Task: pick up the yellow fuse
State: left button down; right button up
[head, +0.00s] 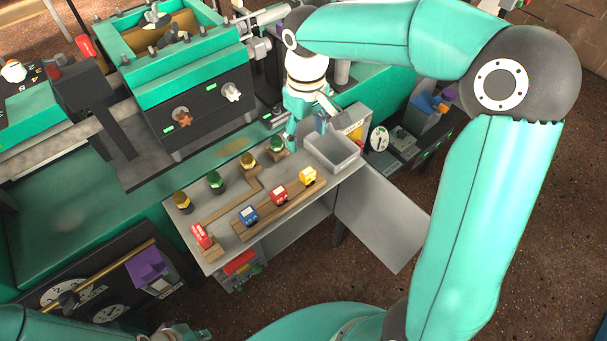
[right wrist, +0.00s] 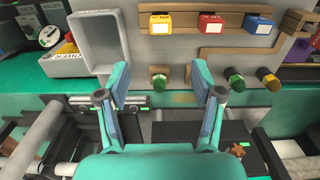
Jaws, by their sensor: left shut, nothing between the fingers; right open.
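The yellow fuse (head: 308,176) sits at the right end of a wooden strip on the grey panel, beside the red fuse (head: 279,195) and blue fuse (head: 248,215). In the right wrist view the yellow fuse (right wrist: 160,24) is at the top, beyond the open fingers. My right gripper (head: 306,128) is open and empty behind the fuse, near the grey bin; in its wrist view its fingers (right wrist: 161,82) stand either side of a green plug (right wrist: 159,82). My left gripper (head: 185,333) is shut and empty at the bottom left, partly cut off.
A grey open bin (head: 334,165) stands right of the yellow fuse. Several round green and yellow plugs line the panel's back edge. Another red fuse (head: 201,235) sits at the panel's left end. A teal machine (head: 190,100) stands behind. Space above the fuses looks clear.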

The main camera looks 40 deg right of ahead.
aim_at(308, 172)
jog(key=f, duration=0.8)
jog(key=shift+s+d+f, duration=0.25)
jog(key=shift+d+f, duration=0.1)
jog(key=shift+f, duration=0.05)
jog(key=f, duration=0.4)
jog(key=shift+s+a+f, duration=0.2)
jog(key=shift+s+a, duration=0.1)
jog(key=shift+a, duration=0.05)
jog(key=shift+f, duration=0.5)
jog(key=c, duration=1.1)
jog(key=shift+r, duration=0.1)
